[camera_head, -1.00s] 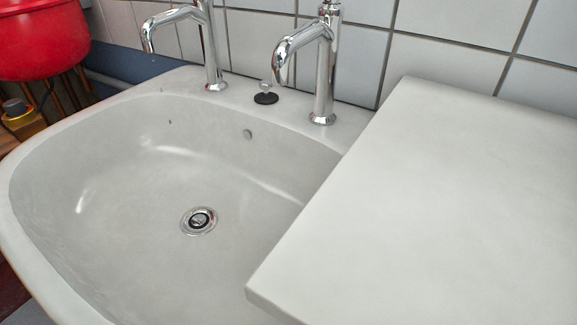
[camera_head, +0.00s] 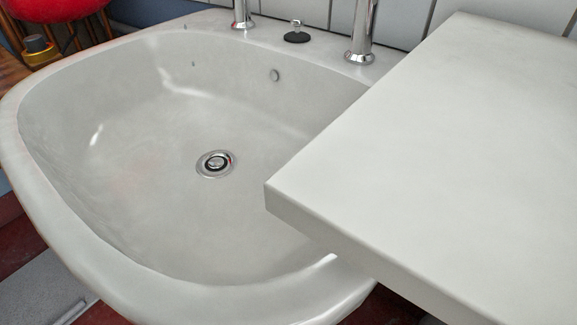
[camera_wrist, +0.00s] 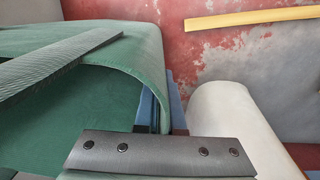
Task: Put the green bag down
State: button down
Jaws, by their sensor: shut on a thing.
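The green bag (camera_wrist: 146,52) fills the left of the wrist view, close to the camera. A dark grey ribbed strap (camera_wrist: 58,66) lies across its upper left. A dark grey strip with several round rivets (camera_wrist: 163,152) crosses the bottom of the wrist view; it looks like part of the bag. The bag does not show in the head view.
A white washbasin (camera_head: 120,190) with a drain fills the head view. A pale slab (camera_head: 440,150) overhangs its right side, its top clear. Two chrome taps (camera_head: 361,35) stand behind. The wrist view shows a rounded white form (camera_wrist: 225,115), worn red-grey surface and yellow strip (camera_wrist: 255,18).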

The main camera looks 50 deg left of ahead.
jog(key=shift+f, duration=0.1)
jog(key=c, duration=1.5)
grip_release()
jog(key=shift+f, duration=0.1)
jog(key=o, duration=0.5)
jog(key=r+p, duration=0.7)
jog(key=r, duration=0.5)
jog(key=shift+a+r, duration=0.2)
jog(key=shift+s, duration=0.15)
